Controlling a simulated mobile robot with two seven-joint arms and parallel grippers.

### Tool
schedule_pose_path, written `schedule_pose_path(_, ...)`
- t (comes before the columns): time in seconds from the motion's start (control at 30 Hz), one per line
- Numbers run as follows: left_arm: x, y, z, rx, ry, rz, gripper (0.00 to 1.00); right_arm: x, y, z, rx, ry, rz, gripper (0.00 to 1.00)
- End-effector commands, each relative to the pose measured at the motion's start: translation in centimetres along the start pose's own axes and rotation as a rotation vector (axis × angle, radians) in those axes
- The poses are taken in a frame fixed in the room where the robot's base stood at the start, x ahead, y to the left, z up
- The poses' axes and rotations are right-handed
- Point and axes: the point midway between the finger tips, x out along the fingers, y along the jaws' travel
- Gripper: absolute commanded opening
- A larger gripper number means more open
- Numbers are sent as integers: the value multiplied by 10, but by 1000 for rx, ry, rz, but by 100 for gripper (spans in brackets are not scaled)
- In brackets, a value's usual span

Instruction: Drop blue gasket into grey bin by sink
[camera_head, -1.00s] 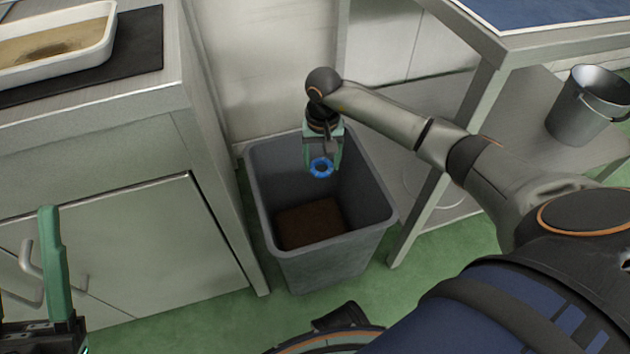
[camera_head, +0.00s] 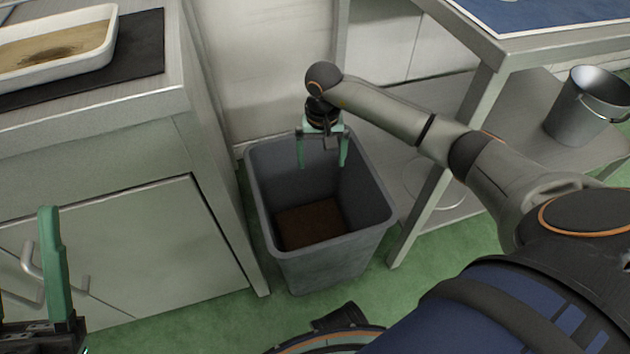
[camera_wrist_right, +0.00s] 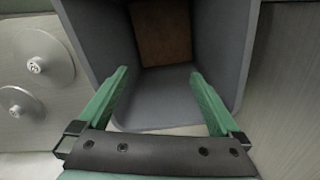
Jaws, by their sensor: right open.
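The grey bin (camera_head: 330,258) stands on the floor between the cabinet and the steel table. Its brown bottom shows, and it also shows in the right wrist view (camera_wrist_right: 222,40). My right gripper (camera_head: 322,166) is open and empty, pointing down over the far part of the bin's opening. Its two green fingers are spread apart in the right wrist view (camera_wrist_right: 160,78). The blue gasket is not visible in either view now. Part of my left gripper, a green finger, shows at the lower left edge of the head view; its other finger is not clearly seen.
A steel cabinet (camera_head: 110,245) stands left of the bin, with a white tray (camera_head: 60,52) on a black mat on top. At right, a steel table's lower shelf (camera_head: 520,130) holds a metal bucket (camera_head: 585,108). Green floor (camera_head: 220,325) shows in front.

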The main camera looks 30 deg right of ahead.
Motion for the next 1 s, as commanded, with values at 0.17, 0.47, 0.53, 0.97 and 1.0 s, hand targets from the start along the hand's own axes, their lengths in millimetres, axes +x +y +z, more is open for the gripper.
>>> schedule_pose_path(0.17, 12, -7, -13, -13, 7, -8, 50, -45, 0, -1, 0, 6, 0, 100)
schedule_pose_path(0.47, 21, -13, -24, 15, 19, -6, 50, -94, 0, 0, 0, 2, 0, 100)
schedule_pose_path(0.53, 22, -13, -26, 19, 22, -8, 50, -99, 0, 0, 1, 2, 0, 100)
schedule_pose_path(0.97, 22, -15, -25, 20, 20, -16, 50, -102, 0, 0, 0, 0, 1, 100)
schedule_pose_path(1.0, 22, -15, -25, 20, 19, -16, 50, -102, 0, 0, 0, 0, 1, 100)
